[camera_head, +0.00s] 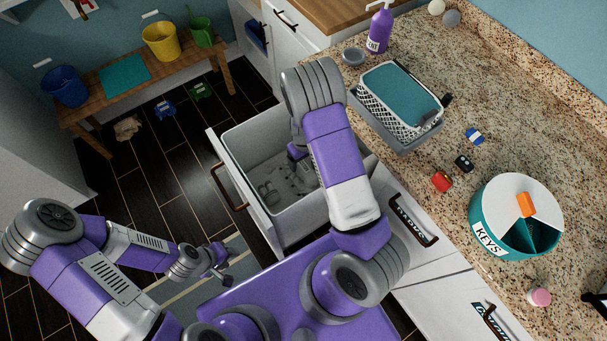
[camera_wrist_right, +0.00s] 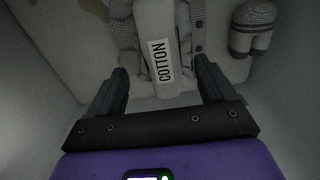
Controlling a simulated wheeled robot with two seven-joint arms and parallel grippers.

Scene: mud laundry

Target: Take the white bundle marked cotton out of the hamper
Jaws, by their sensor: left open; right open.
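The white bundle (camera_wrist_right: 152,22) carries a black-on-white COTTON label (camera_wrist_right: 161,60) and lies in the hamper in the right wrist view. The hamper is the pulled-out white drawer (camera_head: 254,146) in the head view. My right arm reaches down into it and partly hides the inside. My right gripper (camera_wrist_right: 160,72) is open, its two fingers on either side of the bundle's labelled near end. I cannot tell whether they touch it. My left gripper (camera_head: 222,262) is open and empty, low over the floor mat, left of the drawer.
Other grey items (camera_wrist_right: 253,28) lie right of the bundle. A bench (camera_head: 92,103) with buckets stands far left. Dark floor left of the drawer is mostly clear.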

